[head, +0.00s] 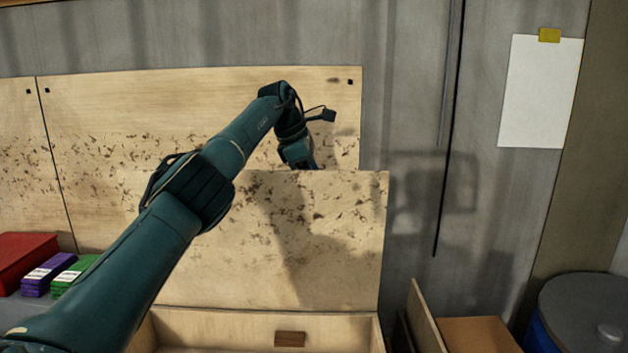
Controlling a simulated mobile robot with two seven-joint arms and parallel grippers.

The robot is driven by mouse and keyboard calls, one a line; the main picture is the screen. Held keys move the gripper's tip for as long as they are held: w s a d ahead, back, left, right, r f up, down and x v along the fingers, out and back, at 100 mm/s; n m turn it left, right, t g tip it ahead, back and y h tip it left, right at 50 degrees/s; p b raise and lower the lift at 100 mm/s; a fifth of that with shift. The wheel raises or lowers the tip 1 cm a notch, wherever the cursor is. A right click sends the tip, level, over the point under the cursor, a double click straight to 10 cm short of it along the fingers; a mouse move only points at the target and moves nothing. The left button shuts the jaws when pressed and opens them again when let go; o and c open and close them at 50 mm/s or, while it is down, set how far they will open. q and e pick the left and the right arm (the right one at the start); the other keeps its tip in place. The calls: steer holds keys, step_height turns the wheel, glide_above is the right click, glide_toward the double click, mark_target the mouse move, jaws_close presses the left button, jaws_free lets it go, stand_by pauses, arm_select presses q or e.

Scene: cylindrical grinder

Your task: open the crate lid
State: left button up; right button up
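The crate lid (330,235) is a pale wooden panel with dark speckles. It stands raised, close to upright, at the rear of the wooden crate (215,325). The crate is open below it, and part of its inside shows at the bottom edge, with a small brown wooden block (290,338) on its inner wall. My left arm comes in from the lower left, crosses in front of the lid and bends down behind its top edge. My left gripper is hidden behind the lid. My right gripper is not in view.
A red box (22,258), purple packs (45,275) and green packs (73,277) sit at the left. A blue drum with a grey lid (585,315) and a brown box (480,335) stand at the lower right. Speckled wooden panels (200,100) cover the wall behind.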

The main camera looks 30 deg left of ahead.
arm_select(q)
steer(key=v, duration=0.6)
steer(key=shift+s+a+r, duration=0.2)
steer(key=shift+r, duration=0.15)
